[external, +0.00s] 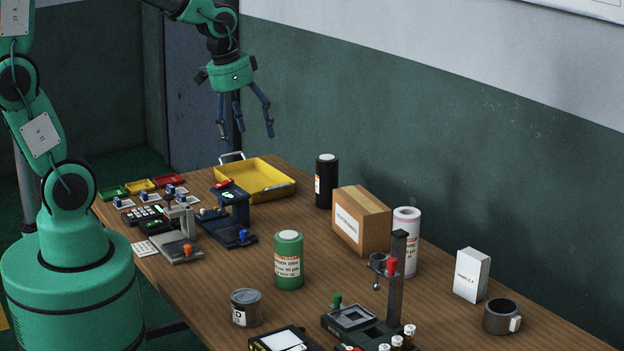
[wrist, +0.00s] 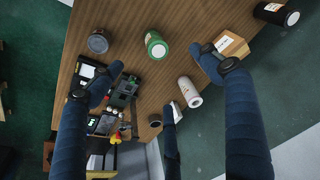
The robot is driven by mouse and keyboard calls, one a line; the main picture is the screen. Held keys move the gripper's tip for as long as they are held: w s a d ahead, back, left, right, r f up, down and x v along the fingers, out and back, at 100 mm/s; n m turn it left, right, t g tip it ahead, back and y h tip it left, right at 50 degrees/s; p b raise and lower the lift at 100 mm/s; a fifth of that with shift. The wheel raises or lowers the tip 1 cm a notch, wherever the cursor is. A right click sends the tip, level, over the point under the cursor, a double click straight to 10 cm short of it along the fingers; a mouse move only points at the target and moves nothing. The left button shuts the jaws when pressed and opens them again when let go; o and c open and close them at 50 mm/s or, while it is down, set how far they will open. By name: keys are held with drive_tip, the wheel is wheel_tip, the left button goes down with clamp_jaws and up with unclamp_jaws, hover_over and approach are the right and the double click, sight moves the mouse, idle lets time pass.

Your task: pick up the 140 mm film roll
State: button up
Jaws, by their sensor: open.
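Three upright rolls stand on the wooden table: a black roll (external: 326,182) at the back, a green roll (external: 289,260) in the middle, and a white roll (external: 407,240) right of the cardboard box. I cannot read which one is 140 mm. The wrist view also shows the green roll (wrist: 156,46), the white roll (wrist: 190,92) and the black roll (wrist: 276,14). My gripper (external: 245,134) is open and empty, its blue fingers pointing down, high above the table's far end, apart from every roll.
The cardboard box (external: 361,219) stands between the black and white rolls. A yellow tray (external: 281,190), a dark blue device (external: 236,212), a black stand (external: 396,290), a tin can (external: 246,307), a white carton (external: 471,275) and a mug (external: 501,316) also occupy the table.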

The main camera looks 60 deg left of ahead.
drive_tip(key=w+d+f+m+g, duration=0.1)
drive_tip(key=w+d+f+m, duration=0.1)
drive_tip(key=w+f, duration=0.55)
drive_tip(key=g+p, duration=0.1)
drive_tip(key=g, duration=0.1)
hover_over(289, 234)
drive_tip(key=shift+m, duration=0.4)
wheel_tip(289, 234, down, 12)
drive_tip(key=shift+s+a+r, duration=0.1)
drive_tip(key=shift+r, duration=0.05)
drive_tip(key=shift+f, duration=0.45)
drive_tip(key=shift+f+b, duration=0.7)
drive_tip(key=shift+f, duration=3.6)
drive_tip(key=shift+f+b, duration=0.75)
drive_tip(key=shift+f, duration=1.85)
